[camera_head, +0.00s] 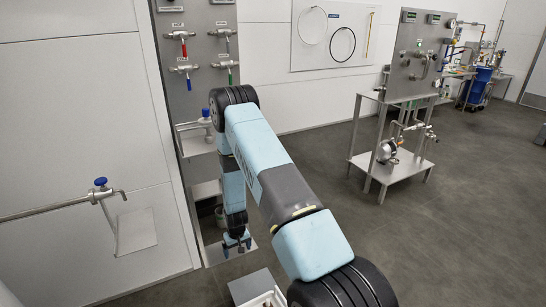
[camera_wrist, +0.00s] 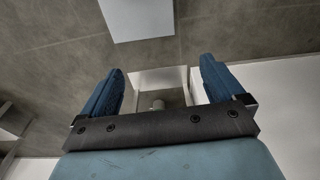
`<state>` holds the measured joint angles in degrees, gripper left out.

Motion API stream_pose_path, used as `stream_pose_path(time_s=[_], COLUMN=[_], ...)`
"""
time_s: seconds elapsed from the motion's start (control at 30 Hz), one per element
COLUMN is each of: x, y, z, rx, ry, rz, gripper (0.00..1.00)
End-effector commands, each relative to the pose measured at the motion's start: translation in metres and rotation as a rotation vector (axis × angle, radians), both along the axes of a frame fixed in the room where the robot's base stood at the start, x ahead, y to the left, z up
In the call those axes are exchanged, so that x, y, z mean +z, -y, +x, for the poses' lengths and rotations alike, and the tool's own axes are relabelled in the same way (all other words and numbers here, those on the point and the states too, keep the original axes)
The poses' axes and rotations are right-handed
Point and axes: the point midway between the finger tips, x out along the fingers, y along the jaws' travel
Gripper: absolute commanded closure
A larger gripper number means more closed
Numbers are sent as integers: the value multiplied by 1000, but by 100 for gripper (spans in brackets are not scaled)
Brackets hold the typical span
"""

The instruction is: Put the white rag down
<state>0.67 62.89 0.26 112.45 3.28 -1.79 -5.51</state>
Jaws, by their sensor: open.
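My gripper (camera_head: 237,244) hangs low beside the valve stand in the head view, pointing down. In the wrist view my gripper (camera_wrist: 160,72) has its two blue fingers spread wide, with no cloth between them. Between and beyond the fingers, a pale recessed shape with a small round grey part (camera_wrist: 158,103) shows. I cannot pick out the white rag for certain. A pale square sheet (camera_head: 136,231) shows against the white wall below the pipe at left; I cannot tell if it is cloth.
A valve stand (camera_head: 177,85) with red and green handles rises behind my arm. A pipe with a blue knob (camera_head: 101,182) juts from the left. A grey box (camera_head: 250,286) stands near my arm. A steel cart (camera_head: 398,168) stands right, with open dark floor (camera_head: 470,220) around it.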

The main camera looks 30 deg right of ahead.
Motion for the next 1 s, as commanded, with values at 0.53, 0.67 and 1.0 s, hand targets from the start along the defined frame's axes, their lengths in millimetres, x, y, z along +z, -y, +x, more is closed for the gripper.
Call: stream_pose_path(time_s=[0.53, 0.67, 1.0], x=[226, 276, 394], y=[-1, -1, -1], z=[26, 19, -20], rx=[-3, -3, -4], ry=[95, 116, 170], rz=[12, 15, 18], gripper=[5, 5, 5])
